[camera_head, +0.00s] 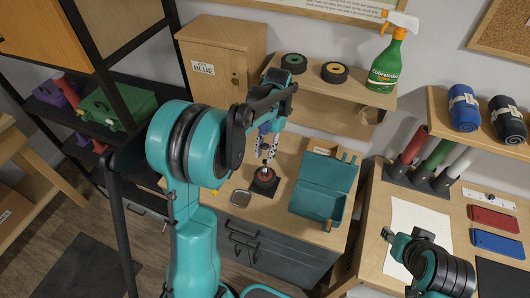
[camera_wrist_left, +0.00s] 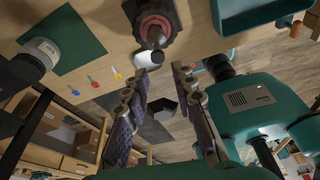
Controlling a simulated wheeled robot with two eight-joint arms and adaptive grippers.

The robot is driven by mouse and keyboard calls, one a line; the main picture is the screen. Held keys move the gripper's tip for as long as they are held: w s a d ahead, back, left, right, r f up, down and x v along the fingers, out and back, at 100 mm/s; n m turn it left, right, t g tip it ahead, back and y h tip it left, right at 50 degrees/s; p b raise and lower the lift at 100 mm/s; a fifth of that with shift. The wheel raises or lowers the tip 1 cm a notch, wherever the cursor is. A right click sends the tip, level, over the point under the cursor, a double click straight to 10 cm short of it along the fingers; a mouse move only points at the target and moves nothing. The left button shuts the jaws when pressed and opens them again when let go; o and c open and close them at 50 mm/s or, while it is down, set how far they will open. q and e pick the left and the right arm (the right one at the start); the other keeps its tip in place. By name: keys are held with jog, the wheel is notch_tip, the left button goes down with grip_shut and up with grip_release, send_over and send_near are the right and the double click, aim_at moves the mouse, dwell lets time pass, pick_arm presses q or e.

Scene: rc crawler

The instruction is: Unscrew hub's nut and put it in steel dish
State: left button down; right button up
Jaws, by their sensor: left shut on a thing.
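The hub (camera_head: 265,180) is a dark red and black piece on a dark square base on the workbench. In the left wrist view the hub (camera_wrist_left: 154,24) shows at the top, with a metal stem pointing toward me. My left gripper (camera_head: 266,159) points down just above the hub. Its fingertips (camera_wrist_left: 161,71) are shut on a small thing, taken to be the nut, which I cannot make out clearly. The steel dish (camera_head: 241,198) lies left of the hub, near the bench's front edge. My right gripper (camera_head: 389,235) is at the lower right, its fingers unclear.
An open teal toolbox (camera_head: 318,205) stands right of the hub. A shelf (camera_head: 330,118) with two wheels and a green spray bottle (camera_head: 385,65) is behind. In the left wrist view, small coloured tools (camera_wrist_left: 93,81) lie on the bench, left of the fingers.

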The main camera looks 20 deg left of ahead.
aim_at(264, 146)
pick_arm(q)
jog(key=shift+r, duration=0.5)
jog(key=shift+r+p, duration=2)
jog(key=shift+r, duration=0.55)
jog(key=shift+f, duration=0.1)
